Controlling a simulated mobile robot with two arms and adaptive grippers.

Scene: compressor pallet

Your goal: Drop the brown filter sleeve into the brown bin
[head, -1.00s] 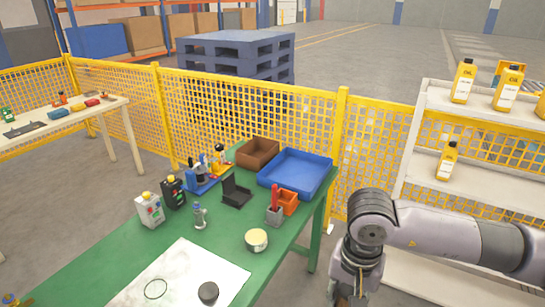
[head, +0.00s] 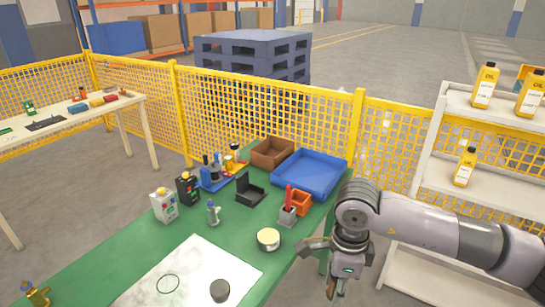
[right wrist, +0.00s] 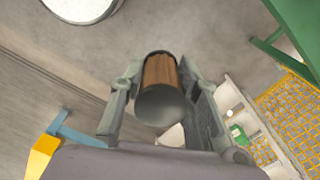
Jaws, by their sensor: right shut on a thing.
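The brown filter sleeve (right wrist: 160,72) is a short brown cylinder with a grey round end towards the camera. My right gripper (right wrist: 160,90) is shut on it, with one finger on each side, in the right wrist view. In the head view my right gripper (head: 325,272) hangs at the table's right edge, right of the cream-topped round can, and the sleeve is hard to make out there. The brown bin (head: 272,153) is an open box at the table's far end, left of the blue tray, well away from the gripper. My left gripper is not in view.
The blue tray (head: 309,174) lies right of the bin. An orange holder (head: 301,203), a grey cup with red-handled tools (head: 287,216) and the round can (head: 268,239) stand nearer. A yellow mesh fence (head: 390,140) runs behind, and a white shelf (head: 460,190) stands right.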

